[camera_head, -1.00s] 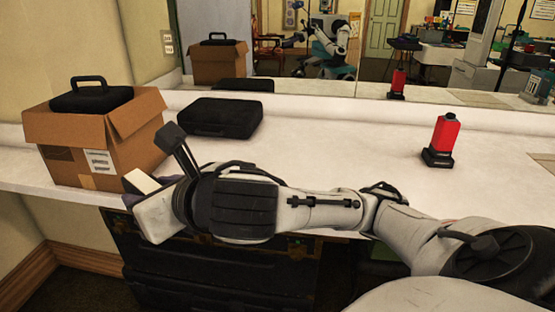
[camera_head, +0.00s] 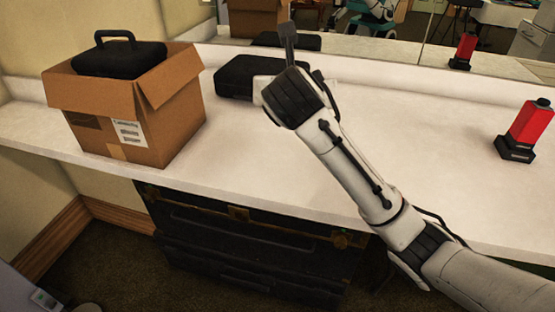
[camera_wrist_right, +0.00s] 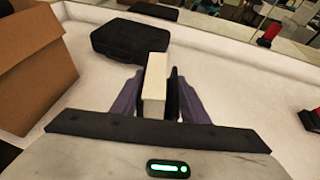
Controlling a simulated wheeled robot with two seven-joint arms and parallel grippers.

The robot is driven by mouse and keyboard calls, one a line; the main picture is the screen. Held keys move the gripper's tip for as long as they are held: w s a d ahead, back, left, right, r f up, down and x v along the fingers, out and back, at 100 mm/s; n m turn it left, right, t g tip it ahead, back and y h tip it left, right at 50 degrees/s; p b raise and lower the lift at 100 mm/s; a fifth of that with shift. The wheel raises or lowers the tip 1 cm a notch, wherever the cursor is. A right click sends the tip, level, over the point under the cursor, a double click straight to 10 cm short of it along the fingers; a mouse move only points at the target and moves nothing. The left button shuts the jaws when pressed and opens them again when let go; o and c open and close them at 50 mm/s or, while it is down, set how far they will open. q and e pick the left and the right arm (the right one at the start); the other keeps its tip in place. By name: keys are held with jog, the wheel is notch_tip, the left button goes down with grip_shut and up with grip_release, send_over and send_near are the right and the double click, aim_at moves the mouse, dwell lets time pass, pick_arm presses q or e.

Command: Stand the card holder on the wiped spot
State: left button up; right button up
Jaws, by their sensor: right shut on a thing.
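The card holder (camera_wrist_right: 155,85) shows in the right wrist view as a cream-white block with a dark piece along its right side. My right gripper (camera_wrist_right: 158,78) is shut on it, with purple-grey fingers on both sides. The card holder is above the white counter (camera_head: 400,150); I cannot tell any gap beneath. I cannot make out a wiped spot on the counter. My left gripper is not in view.
An open cardboard box (camera_head: 165,115) with a black case (camera_head: 120,58) in it stands at the left. A flat black case (camera_head: 232,77) lies at the back, by the mirror. A red bottle-like object (camera_head: 530,125) on a black base stands at right. The middle counter is clear.

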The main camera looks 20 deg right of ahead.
jog(key=w+a+f+m+g+h, duration=0.1)
jog(key=w+a+f+m+h, duration=0.15)
jog(key=f, duration=0.45)
jog(key=b, duration=0.1)
send_over(275, 161)
notch_tip(275, 161, down, 6)
jog(key=shift+s+d+r, duration=0.1)
notch_tip(275, 161, down, 4)
jog(key=shift+f+b, duration=0.2)
jog(key=shift+b, duration=0.35)
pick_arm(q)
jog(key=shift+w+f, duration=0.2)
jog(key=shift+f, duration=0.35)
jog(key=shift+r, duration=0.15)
pick_arm(e)
jog(key=o, duration=0.8)
jog(key=shift+f, duration=0.2)
jog(key=shift+c, duration=0.2)
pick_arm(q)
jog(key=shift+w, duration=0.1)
pick_arm(e)
jog(key=o, duration=0.4)
